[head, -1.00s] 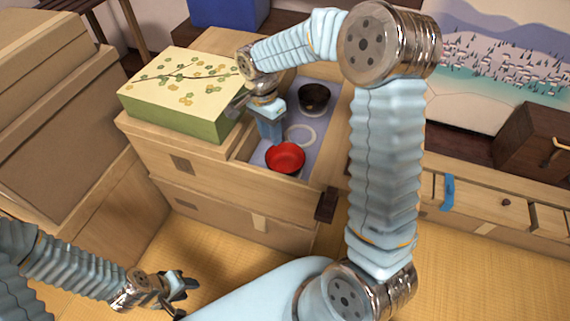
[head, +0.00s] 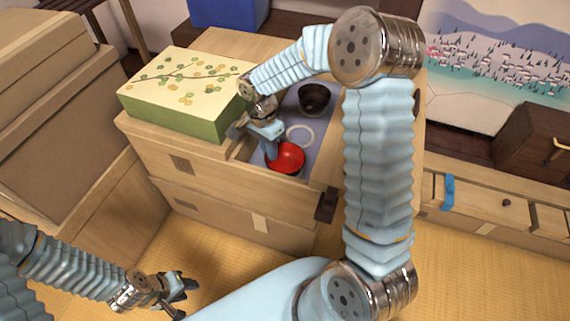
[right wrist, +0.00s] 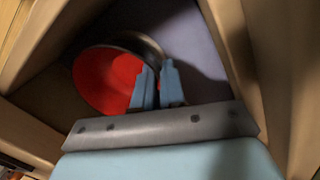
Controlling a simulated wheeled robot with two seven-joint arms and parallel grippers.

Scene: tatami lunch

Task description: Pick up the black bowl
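A dark, black-looking bowl (head: 314,97) sits towards the back of the open drawer in the head view. A bowl with a red inside (head: 290,158) sits nearer the front; in the right wrist view the red bowl (right wrist: 105,82) shows a dark rim. My right gripper (head: 270,154) is low at the red bowl's left side in the head view, apart from the black bowl. In the right wrist view its fingers (right wrist: 158,88) are a small gap apart at the red bowl's rim; contact is unclear. My left gripper (head: 186,292) is open and empty over the floor.
A white ring (head: 300,135) lies between the bowls on the drawer's pale lining. A green box with a floral lid (head: 180,90) stands on the cabinet, left of the drawer. The drawer's wooden walls (head: 246,165) border the right gripper's space.

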